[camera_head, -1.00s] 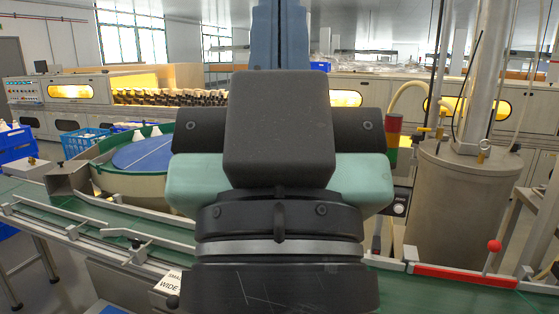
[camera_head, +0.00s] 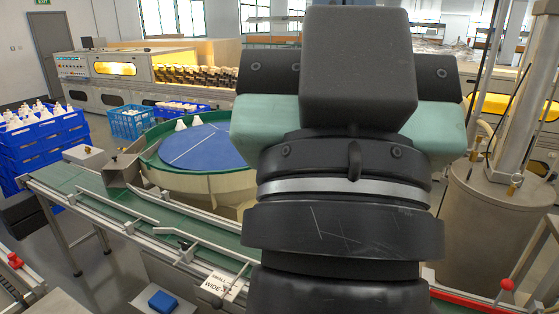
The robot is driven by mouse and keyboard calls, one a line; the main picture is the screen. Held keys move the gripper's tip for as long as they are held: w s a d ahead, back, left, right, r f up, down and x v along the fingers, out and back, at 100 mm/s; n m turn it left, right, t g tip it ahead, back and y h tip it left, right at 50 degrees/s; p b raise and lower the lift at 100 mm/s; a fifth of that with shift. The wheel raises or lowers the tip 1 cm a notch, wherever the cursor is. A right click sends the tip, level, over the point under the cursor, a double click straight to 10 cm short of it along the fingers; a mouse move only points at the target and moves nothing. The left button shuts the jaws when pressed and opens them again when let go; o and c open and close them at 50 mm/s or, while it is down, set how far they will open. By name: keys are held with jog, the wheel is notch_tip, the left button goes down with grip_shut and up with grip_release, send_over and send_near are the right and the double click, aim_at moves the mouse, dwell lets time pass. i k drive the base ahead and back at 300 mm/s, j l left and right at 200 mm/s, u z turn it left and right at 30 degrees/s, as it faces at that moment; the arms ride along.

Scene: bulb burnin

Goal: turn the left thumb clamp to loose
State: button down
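A green conveyor belt (camera_head: 75,180) runs from the left toward the front middle, with metal guide rails (camera_head: 150,222) along it. A small dark knob (camera_head: 184,245) sits on the near rail; it may be a thumb clamp, but it is too small to tell whether it is tight or loose. A white card reading SMALL and WIDE (camera_head: 221,287) is fixed near the rail's front end. My own arm fills the middle right and hides the belt behind it.
A round table with a blue disc (camera_head: 195,147) stands behind the belt. Blue crates with white bulbs (camera_head: 42,130) are stacked at left. A blue block (camera_head: 162,302) lies at the front. Red knobs (camera_head: 14,262) show at left and right (camera_head: 507,284). A metal tank (camera_head: 490,215) stands at right.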

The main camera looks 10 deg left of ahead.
aim_at(184, 246)
jog(key=k+j, duration=0.1)
jog(key=j, duration=0.3)
jog(key=k+j+z, duration=0.1)
jog(key=j, duration=0.25)
jog(key=k+j, duration=0.15)
jog(key=j, duration=0.2)
jog(key=k+j+z, duration=0.1)
jog(key=j, duration=0.3)
jog(key=k+j, duration=0.15)
jog(key=j, duration=0.2)
jog(key=i+j+z, duration=0.1)
jog(key=i+j, duration=0.15)
jog(key=i, duration=0.2)
jog(key=i+j+z, duration=0.1)
jog(key=i+j, duration=0.2)
jog(key=i, duration=0.2)
jog(key=i+j+z, duration=0.1)
jog(key=i+j, duration=0.2)
jog(key=i, duration=0.55)
